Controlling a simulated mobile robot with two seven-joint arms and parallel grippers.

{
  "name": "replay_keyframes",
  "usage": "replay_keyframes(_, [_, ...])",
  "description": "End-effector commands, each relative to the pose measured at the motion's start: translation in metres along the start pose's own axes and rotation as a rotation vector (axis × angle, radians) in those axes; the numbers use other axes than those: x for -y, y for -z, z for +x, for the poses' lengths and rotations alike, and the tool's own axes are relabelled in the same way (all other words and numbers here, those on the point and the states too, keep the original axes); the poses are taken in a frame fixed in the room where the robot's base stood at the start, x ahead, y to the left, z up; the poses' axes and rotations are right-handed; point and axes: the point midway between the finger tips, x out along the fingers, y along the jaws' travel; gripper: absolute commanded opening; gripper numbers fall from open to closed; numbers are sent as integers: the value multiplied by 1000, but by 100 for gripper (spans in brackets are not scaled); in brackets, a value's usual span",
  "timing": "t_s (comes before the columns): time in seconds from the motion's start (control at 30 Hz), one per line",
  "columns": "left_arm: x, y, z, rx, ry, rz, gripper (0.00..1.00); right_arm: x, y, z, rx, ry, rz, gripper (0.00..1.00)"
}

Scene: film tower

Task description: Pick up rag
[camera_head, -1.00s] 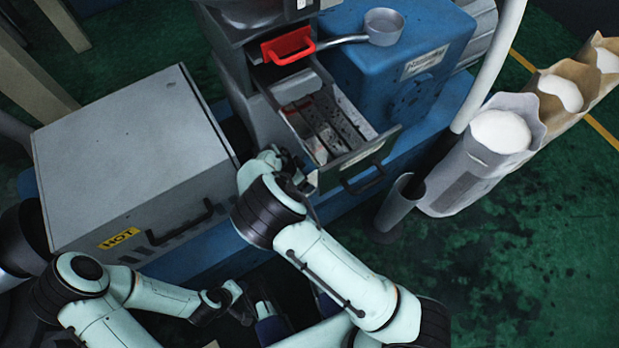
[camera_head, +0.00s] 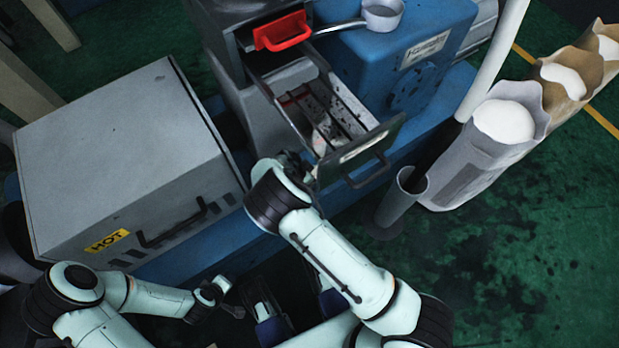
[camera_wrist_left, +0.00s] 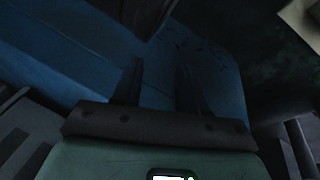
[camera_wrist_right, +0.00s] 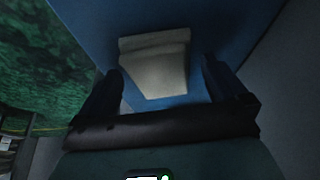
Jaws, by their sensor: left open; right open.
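A pale, folded cloth that looks like the rag (camera_wrist_right: 158,70) lies on a blue surface in the right wrist view. My right gripper (camera_wrist_right: 162,74) is open, with one finger on each side of the cloth in the picture. I cannot tell how far above it the fingers are. In the head view my right gripper (camera_head: 290,163) is mostly hidden behind its wrist, beside the open drawer, and I cannot make out the rag there. My left gripper (camera_head: 222,296) is open and empty, low in front of the grey box; the left wrist view shows its fingers (camera_wrist_left: 160,72) over blue surface.
The open drawer (camera_head: 362,157) juts out close to my right wrist. A grey box with a HOT label (camera_head: 106,241) stands at left. A grey tube (camera_head: 405,200) and paper sacks (camera_head: 490,140) stand at right. The green floor is clear at lower right.

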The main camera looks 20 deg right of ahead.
Motion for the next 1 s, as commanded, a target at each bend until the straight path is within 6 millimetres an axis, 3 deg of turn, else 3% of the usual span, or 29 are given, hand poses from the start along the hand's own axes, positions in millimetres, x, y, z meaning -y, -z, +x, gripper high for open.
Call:
replay_keyframes(0.03, [0,0,0,0,0,0,43,0,0,-1,0,0,0,99])
replay_keyframes(0.07, [0,0,-1,0,0,0,43,0,0,-1,0,0,0,92])
replay_keyframes(0.2, [0,0,-1,1,0,0,43,0,0,-1,0,0,1,47])
replay_keyframes(0.23, [0,0,-1,1,0,0,43,0,0,-1,0,0,1,43])
replay_keyframes(0.63, [-1,-1,-3,4,-1,1,43,0,3,-7,0,1,1,42])
replay_keyframes(1.0, [-12,-26,-30,81,-12,11,43,0,30,-72,0,2,2,42])
